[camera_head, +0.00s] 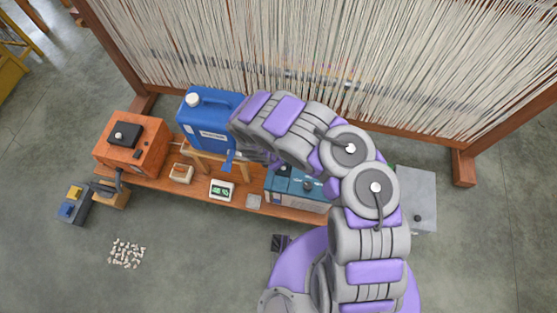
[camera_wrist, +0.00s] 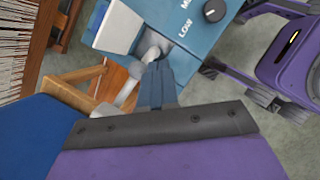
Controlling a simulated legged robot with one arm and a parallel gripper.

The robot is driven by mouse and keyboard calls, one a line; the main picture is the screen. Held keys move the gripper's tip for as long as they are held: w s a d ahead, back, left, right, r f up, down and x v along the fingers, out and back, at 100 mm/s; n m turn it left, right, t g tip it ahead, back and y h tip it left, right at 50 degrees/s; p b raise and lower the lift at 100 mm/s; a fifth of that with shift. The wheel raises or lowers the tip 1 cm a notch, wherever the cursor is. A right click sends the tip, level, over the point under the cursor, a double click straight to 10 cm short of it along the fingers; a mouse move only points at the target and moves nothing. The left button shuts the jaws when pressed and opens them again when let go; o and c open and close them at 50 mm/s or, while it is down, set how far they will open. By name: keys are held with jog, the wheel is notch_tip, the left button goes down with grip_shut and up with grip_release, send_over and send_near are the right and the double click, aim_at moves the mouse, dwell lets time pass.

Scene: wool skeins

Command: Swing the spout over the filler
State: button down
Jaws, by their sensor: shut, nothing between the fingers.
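The blue jug (camera_head: 205,130) with a white cap stands on a wooden stand at the left of the bench in the head view. A small blue part (camera_head: 228,162), perhaps its spout, shows below it. The teal box (camera_head: 300,192), marked LOW in the wrist view (camera_wrist: 190,35), is to its right. Dark fittings show on its top; I cannot tell which is the filler. In the wrist view my gripper (camera_wrist: 158,70) is shut and empty, beside a pale bent tube (camera_wrist: 126,93) close to the box. Contact is unclear. My arm hides the gripper in the head view.
The low wooden bench (camera_head: 230,204) also carries an orange box (camera_head: 130,145) and a small display (camera_head: 222,189). A loom with pale threads (camera_head: 300,50) stands behind. Pale pieces (camera_head: 126,253) lie on the floor at left. A grey panel (camera_head: 416,195) is at right.

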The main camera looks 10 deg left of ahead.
notch_tip(320, 180, up, 6)
jog(key=s+p, duration=0.2)
jog(key=p, duration=0.2)
jog(key=shift+s+p, duration=0.15)
jog(key=shift+p, duration=0.2)
jog(key=shift+d, duration=0.15)
